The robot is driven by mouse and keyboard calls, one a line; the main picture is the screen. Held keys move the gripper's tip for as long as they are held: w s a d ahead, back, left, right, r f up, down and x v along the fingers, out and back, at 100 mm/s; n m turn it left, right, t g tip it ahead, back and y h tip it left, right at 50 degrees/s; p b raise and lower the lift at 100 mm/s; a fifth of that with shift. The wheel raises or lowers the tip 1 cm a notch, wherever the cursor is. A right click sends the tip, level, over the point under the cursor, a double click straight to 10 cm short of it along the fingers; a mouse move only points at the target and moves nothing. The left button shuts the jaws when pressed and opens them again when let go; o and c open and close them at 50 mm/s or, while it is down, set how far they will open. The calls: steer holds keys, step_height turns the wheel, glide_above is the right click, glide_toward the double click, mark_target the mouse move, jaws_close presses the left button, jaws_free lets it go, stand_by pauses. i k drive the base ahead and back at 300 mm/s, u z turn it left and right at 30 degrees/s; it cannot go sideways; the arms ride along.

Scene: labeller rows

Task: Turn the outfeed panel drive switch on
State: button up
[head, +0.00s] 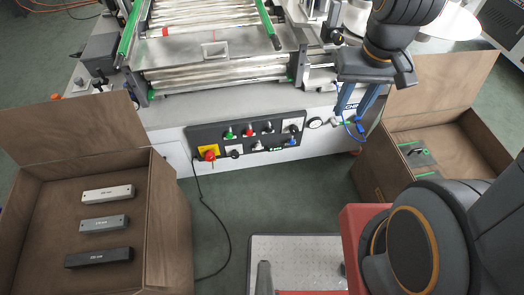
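The dark control panel (220,134) is on the front of the white machine, left of my gripper. It carries two rows of small controls, including a green one (229,133), a red one (249,131), a blue one (292,141) and a red mushroom button (210,155) on a yellow plate. The labels are too small to read, so I cannot tell which control is the outfeed drive switch or how it is set. My gripper (351,122) is right of the panel, pointing down, its two blue fingers apart with nothing seen held between them.
A brown open box (168,215) at left holds several labelled bars. Another open box (365,180) stands at right, under my arm. A black cable (222,225) runs from the panel across the green floor. The conveyor (205,75) lies above the panel. The space before the panel looks clear.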

mark_target(235, 155)
steer(key=z, duration=0.65)
steer(key=k, duration=1.35)
steer(key=u, duration=1.05)
steer(key=i, duration=0.5)
